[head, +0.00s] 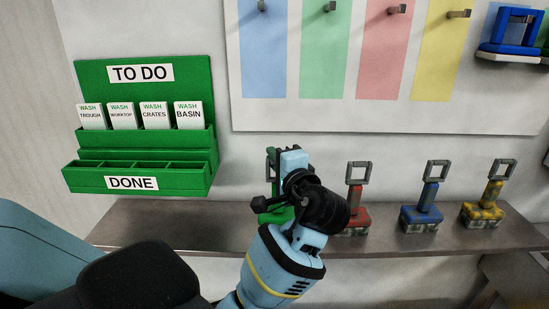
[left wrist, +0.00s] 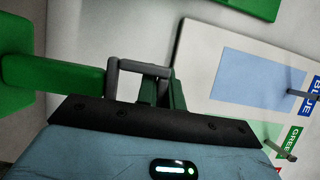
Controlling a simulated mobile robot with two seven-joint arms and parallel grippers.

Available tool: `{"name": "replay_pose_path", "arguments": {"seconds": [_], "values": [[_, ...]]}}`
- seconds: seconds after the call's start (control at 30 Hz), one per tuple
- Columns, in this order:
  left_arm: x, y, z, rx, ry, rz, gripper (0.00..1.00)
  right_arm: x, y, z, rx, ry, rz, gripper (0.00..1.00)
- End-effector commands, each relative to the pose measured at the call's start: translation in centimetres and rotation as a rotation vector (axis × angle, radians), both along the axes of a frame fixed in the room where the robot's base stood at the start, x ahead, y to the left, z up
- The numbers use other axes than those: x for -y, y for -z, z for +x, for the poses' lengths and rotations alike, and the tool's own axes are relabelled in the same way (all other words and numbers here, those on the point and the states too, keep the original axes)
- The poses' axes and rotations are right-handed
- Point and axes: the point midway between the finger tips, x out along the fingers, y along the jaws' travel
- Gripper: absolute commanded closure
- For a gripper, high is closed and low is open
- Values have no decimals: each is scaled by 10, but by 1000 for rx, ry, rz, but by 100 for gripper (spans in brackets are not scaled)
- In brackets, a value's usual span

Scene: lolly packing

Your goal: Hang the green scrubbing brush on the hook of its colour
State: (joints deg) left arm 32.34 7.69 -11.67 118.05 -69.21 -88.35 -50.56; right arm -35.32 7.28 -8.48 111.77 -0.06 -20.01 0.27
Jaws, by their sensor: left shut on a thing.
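The green scrubbing brush (head: 274,215) is upright at the shelf, mostly hidden behind my left gripper (head: 280,182). My left gripper is shut on its handle. In the left wrist view its green block and handle (left wrist: 75,78) show at the left, with the grey hanging loop (left wrist: 140,68) beyond. I cannot tell whether its base touches the shelf. The green hook (head: 330,6) is bare, above the green panel (head: 323,55); it also shows in the left wrist view (left wrist: 282,152), beside a label. My right gripper is not in view.
Red (head: 355,215), blue (head: 425,212) and yellow (head: 485,210) brushes stand on the shelf (head: 160,225) to the right. Bare blue (head: 262,5), red (head: 397,9) and yellow (head: 459,13) hooks flank the green one. A green card rack (head: 143,75) hangs at the left.

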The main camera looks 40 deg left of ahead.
Motion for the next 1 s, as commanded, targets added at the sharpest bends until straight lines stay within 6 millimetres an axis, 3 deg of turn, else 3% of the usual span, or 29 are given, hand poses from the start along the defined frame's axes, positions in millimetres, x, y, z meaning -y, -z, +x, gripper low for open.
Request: {"name": "replay_pose_path", "arguments": {"seconds": [0.07, 0.1, 0.23, 0.63, 1.0], "values": [[0, 3, 0, -1, 0, 0, 100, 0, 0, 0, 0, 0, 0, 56], [0, 2, 0, 0, 0, -1, 86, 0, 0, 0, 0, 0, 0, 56], [0, 2, 0, 0, 0, -1, 70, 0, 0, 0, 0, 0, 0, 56], [0, 2, 0, 0, 0, 2, 70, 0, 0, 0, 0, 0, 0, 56], [52, 1, -28, -3, 4, -3, 70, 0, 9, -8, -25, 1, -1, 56]]}}
